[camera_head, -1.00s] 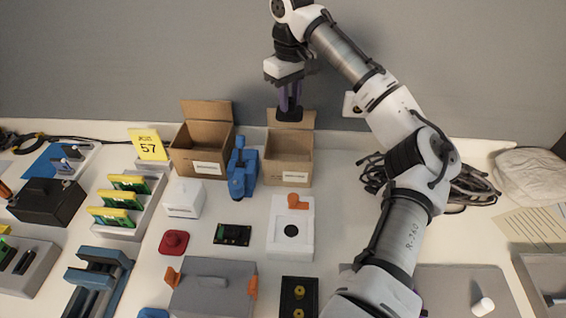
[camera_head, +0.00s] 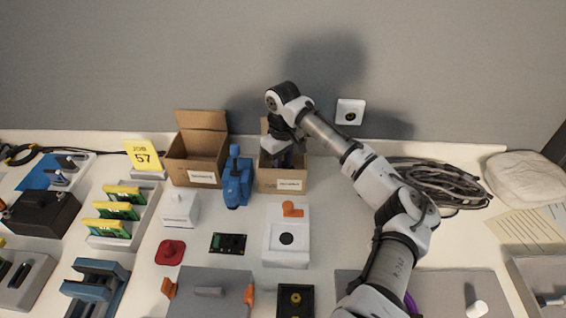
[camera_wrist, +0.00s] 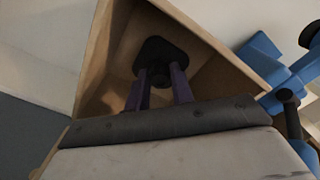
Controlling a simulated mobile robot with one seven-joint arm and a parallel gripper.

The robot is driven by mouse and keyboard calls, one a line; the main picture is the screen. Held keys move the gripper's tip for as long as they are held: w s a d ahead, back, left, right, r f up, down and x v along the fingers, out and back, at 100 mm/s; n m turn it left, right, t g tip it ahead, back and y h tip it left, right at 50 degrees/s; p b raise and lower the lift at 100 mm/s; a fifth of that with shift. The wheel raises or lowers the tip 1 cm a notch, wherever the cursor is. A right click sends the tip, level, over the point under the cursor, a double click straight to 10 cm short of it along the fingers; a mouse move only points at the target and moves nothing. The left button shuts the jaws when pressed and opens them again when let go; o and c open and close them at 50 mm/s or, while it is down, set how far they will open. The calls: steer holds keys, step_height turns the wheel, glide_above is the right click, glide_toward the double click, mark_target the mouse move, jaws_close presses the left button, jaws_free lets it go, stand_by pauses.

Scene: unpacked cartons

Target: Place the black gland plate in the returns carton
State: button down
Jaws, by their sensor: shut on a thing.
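My gripper (camera_head: 287,157) reaches down into the open top of the right cardboard carton (camera_head: 282,186), whose label is too small to read. In the wrist view its two purple fingers (camera_wrist: 158,80) are shut on the round knob of the black gland plate (camera_wrist: 157,52). The plate is a dark rounded square, held inside the carton's walls (camera_wrist: 200,30). I cannot tell whether it touches the carton's floor. In the head view the plate is hidden by the arm and carton.
A second open carton (camera_head: 196,172) stands to the left, with a blue clamp-like tool (camera_head: 236,180) between the two. A white box with an orange knob (camera_head: 287,240) stands in front. Coiled black cables (camera_head: 440,183) lie to the right. The grey wall is close behind.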

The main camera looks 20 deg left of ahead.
mark_target(283, 163)
steer(key=shift+f, duration=0.4)
steer(key=shift+f, duration=0.2)
steer(key=c, duration=1.2)
jaws_free()
steer(key=shift+r, duration=0.15)
step_height(283, 163, up, 12)
steer(key=b, duration=0.1)
steer(key=shift+b, duration=0.35)
